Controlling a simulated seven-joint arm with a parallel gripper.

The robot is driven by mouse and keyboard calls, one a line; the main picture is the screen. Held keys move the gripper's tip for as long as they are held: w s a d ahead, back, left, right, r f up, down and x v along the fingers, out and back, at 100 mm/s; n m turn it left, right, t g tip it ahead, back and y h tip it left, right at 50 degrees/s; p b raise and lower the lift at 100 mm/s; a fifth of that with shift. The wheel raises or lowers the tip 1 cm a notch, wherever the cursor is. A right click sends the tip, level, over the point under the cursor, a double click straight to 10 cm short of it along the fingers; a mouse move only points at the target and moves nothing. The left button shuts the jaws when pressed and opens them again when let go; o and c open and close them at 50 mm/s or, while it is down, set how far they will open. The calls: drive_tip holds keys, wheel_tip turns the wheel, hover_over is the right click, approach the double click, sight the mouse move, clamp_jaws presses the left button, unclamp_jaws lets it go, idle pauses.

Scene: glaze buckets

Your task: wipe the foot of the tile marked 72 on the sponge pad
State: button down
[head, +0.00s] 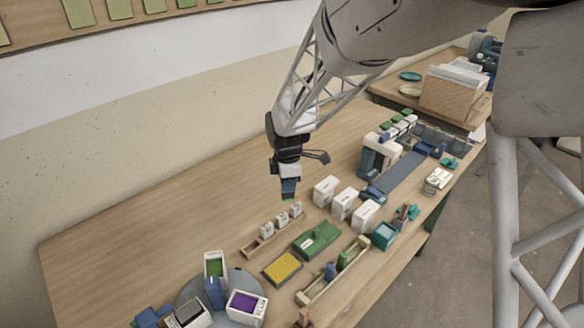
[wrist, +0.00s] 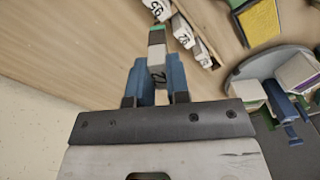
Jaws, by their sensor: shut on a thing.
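My gripper (head: 289,188) hangs above the table, behind the small tile rack. In the wrist view its blue fingers (wrist: 157,80) are shut on a small white tile (wrist: 157,57) with a dark band and a green end. The yellow sponge pad (head: 283,268) lies in a dark tray on the table, in front of and apart from my gripper. It also shows in the wrist view (wrist: 260,22) at the upper right.
A wooden rack (head: 250,250) holds several white marked tiles (head: 282,220). A green board (head: 317,238) lies right of the sponge. White boxes (head: 344,203) stand further right. A grey turntable (head: 188,292) with glaze buckets (head: 247,306) is at front left. The table's back left is clear.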

drive_tip(key=s+f+n, duration=0.1)
drive_tip(key=s+n, duration=0.5)
drive_tip(key=s, duration=1)
drive_tip(key=shift+s+d+f, duration=0.15)
drive_tip(key=shift+s+f, duration=0.15)
drive_tip(key=shift+f, duration=0.05)
drive_tip(key=shift+f, duration=0.15)
approach(278, 271)
drive_tip(key=shift+w+d+f, duration=1.1)
drive_tip(key=shift+w+d, duration=0.1)
drive_tip(key=shift+w, duration=0.05)
drive_tip(key=shift+f, duration=0.75)
idle(1.4)
drive_tip(key=shift+s+a, duration=0.1)
drive_tip(key=shift+s, duration=0.05)
drive_tip(key=shift+s+a+r, duration=0.1)
drive_tip(key=shift+s+a, duration=0.4)
drive_tip(key=shift+s+a, duration=0.15)
drive_tip(key=shift+a, duration=0.05)
idle(0.4)
drive_tip(key=shift+s+a, duration=0.45)
